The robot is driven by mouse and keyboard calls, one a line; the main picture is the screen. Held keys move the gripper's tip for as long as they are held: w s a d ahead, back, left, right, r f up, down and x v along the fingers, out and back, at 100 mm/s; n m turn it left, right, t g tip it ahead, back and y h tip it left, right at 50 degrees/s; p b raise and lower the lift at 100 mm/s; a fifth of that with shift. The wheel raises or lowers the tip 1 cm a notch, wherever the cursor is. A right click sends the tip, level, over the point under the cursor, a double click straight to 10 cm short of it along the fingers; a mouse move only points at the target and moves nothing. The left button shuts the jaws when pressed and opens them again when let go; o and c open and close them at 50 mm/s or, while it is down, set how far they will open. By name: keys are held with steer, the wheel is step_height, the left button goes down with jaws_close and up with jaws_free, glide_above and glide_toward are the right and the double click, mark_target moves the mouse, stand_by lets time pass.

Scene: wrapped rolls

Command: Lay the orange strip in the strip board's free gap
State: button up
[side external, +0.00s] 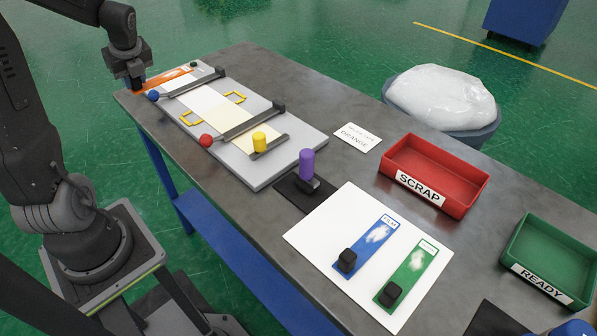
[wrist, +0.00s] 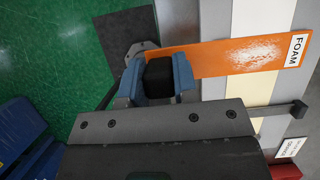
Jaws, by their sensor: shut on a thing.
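The orange strip (side external: 165,78) is at the far left end of the table, crosswise over the end of the grey board (side external: 262,176). In the wrist view the orange strip (wrist: 238,57) carries a white FOAM label. My gripper (side external: 137,85) is at its near end; in the wrist view its blue jaws (wrist: 158,75) are shut on the strip's black grip block. I cannot tell whether the strip touches the surface below. The white strip board (side external: 312,234) lies towards the right, holding a blue strip (side external: 370,245) and a green strip (side external: 412,270). A bare gap shows left of the blue strip.
The grey board carries a cream sheet (side external: 213,108), two dark bars with blue (side external: 153,96) and red (side external: 206,141) knobs, and a yellow knob (side external: 259,141). Red SCRAP (side external: 462,212) and green READY (side external: 535,288) trays lie beyond.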

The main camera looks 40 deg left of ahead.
step_height(320, 180, up, 5)
steer(key=shift+f, duration=0.2)
steer(key=w+d+f+n+g+h, duration=0.1)
steer(key=w+d+n+g+h, duration=0.15)
steer(key=w+d+n, duration=0.95)
steer(key=w+d+n+g+h, duration=0.25)
steer(key=w+d+n, duration=0.65)
steer(key=d, duration=0.6)
steer(key=d+n+t+h, duration=0.45)
steer(key=d+n, duration=1.05)
steer(key=d, duration=1.2)
steer(key=shift+t+y, duration=0.25)
steer(key=shift+y, duration=0.1)
steer(key=f, duration=1.2)
steer(key=shift+s+d, duration=0.2)
steer(key=shift+f, duration=2.4)
steer(key=shift+f, duration=0.15)
